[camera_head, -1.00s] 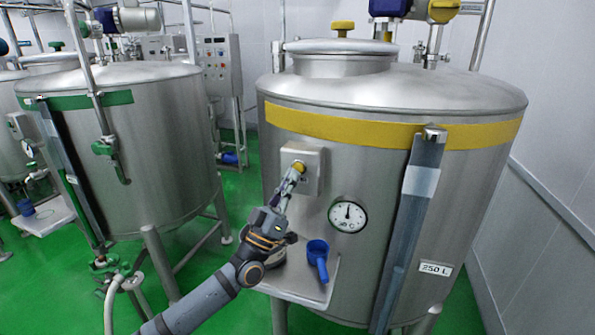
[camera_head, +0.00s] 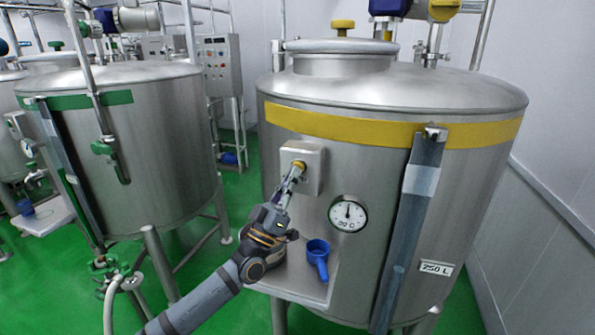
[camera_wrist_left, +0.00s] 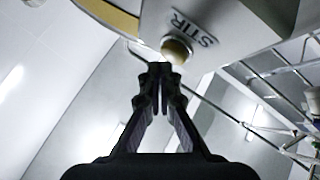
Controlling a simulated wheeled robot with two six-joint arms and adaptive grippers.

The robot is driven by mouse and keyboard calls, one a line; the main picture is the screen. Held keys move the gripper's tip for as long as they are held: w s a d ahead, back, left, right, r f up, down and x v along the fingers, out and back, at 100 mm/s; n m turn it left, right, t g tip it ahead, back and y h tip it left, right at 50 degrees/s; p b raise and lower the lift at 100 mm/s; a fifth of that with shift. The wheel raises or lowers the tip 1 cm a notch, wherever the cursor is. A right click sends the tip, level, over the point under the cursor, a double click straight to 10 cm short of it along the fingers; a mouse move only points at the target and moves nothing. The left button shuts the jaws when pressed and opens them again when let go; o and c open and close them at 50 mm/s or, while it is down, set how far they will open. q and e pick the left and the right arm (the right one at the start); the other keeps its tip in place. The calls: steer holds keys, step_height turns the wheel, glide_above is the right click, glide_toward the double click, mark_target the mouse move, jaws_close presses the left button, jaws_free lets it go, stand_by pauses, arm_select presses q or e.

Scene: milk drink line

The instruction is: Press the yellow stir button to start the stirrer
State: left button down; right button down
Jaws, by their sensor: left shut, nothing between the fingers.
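The yellow stir button (camera_head: 299,164) sits on a grey box (camera_head: 313,170) on the front of the large steel tank with the yellow band. In the left wrist view the button (camera_wrist_left: 176,50) is a round yellow knob beside the word STIR. My left gripper (camera_head: 294,174) is shut and empty, its tips right at the button from below. In the wrist view the closed fingertips (camera_wrist_left: 160,68) lie just below the button; I cannot tell whether they touch it. My right gripper is not in view.
A small shelf (camera_head: 325,290) on the tank carries a blue scoop (camera_head: 317,256), close to my left wrist. A dial gauge (camera_head: 348,214) and a sight tube (camera_head: 410,220) are to the right. A green-banded tank (camera_head: 150,160) stands at left.

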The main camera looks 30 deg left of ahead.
arm_select(q)
steer(key=shift+w+a+b, duration=0.1)
steer(key=shift+w+b, duration=0.25)
steer(key=shift+w, duration=0.05)
stand_by(0.6)
steer(key=shift+s+d+p, duration=0.25)
steer(key=shift+s+p, duration=0.65)
steer(key=shift+p, duration=0.1)
steer(key=s+p, duration=0.2)
steer(key=s, duration=0.1)
steer(key=s+d+p, duration=0.1)
steer(key=s+p, duration=0.1)
steer(key=p, duration=0.1)
steer(key=shift+s+d, duration=0.2)
steer(key=shift+s, duration=0.2)
